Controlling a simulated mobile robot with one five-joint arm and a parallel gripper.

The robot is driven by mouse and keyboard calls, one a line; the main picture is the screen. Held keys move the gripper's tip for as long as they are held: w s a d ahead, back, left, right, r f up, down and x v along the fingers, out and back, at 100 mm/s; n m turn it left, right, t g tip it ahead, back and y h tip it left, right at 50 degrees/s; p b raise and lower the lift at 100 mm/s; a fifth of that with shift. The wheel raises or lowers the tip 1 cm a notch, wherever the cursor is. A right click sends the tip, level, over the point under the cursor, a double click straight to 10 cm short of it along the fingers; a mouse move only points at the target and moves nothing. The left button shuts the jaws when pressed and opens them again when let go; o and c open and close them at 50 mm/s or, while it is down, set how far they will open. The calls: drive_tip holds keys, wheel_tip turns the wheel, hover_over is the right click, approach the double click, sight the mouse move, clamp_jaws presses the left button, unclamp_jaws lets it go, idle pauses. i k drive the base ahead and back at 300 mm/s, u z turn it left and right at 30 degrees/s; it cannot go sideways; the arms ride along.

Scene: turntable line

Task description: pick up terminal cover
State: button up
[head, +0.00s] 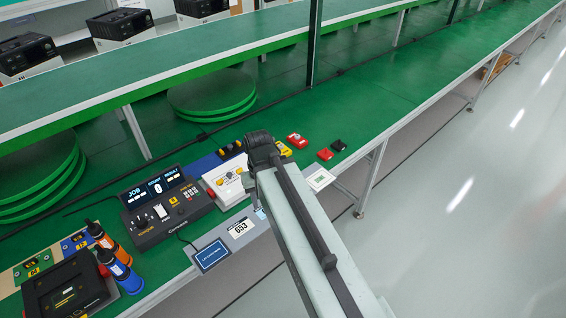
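I cannot tell for sure which part is the terminal cover. Small pieces lie on the green bench just right of my arm's dark end: a red piece (325,154), a black piece (338,145), and a larger red piece with light detail (297,140). A yellow piece (284,149) sits close beside the arm's end. My pale arm reaches in from the bottom right and ends in a dark rounded joint above the bench. My gripper's fingers are hidden behind the arm, so its opening and contents do not show.
A white box (228,184) and a control console (165,207) with lit displays stand left of my arm. Orange and blue screwdrivers (110,240) and a black tray (64,287) are at the lower left. The bench (400,100) is clear toward the upper right.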

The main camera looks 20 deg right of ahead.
sight(287, 151)
drive_tip(key=u, duration=0.05)
drive_tip(key=k, duration=0.25)
drive_tip(key=u, duration=3.9)
drive_tip(key=k, duration=1.85)
drive_tip(key=z, duration=1.6)
drive_tip(key=i, duration=1)
